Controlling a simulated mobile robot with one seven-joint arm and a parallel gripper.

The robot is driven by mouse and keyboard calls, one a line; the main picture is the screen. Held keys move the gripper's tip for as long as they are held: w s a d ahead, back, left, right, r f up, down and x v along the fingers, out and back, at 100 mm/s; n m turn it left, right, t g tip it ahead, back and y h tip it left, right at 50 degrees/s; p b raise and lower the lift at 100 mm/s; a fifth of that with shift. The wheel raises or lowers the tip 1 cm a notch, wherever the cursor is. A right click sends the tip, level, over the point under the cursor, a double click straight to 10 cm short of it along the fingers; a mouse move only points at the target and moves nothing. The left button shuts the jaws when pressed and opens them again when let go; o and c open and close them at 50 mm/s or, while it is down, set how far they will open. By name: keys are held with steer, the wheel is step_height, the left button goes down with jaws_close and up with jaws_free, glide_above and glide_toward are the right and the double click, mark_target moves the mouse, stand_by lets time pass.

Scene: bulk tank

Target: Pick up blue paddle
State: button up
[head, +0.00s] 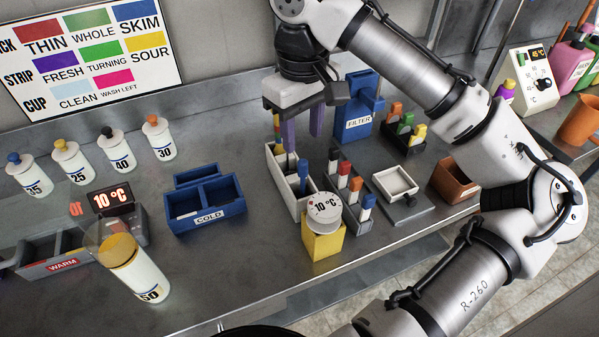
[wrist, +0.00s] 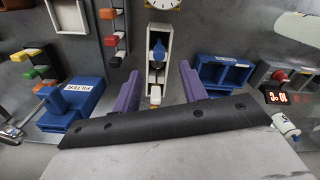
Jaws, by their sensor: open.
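A blue paddle (head: 303,168) stands in a narrow white tray (head: 272,165) on the steel bench, its blue end up. In the wrist view the blue paddle (wrist: 158,50) shows inside the white tray (wrist: 166,34), ahead of the fingertips and roughly in line with the gap between them. My gripper (head: 303,128) has purple fingers pointing down above the far part of the tray. In the wrist view my gripper (wrist: 159,86) is open, with nothing held between its fingers. The lower part of the paddle is hidden by the tray wall.
A stepped rack (head: 350,190) with coloured tops is close on the right. A blue FILTER box (head: 361,112) stands behind. A blue COLD bin (head: 207,207) is left, with clear bench between.

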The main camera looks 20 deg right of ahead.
mark_target(303, 175)
step_height(303, 175, down, 12)
steer(key=shift+d+r+p, duration=0.1)
steer(key=shift+r+p, duration=0.1)
steer(key=shift+p, duration=0.65)
jaws_close()
steer(key=shift+r, duration=0.1)
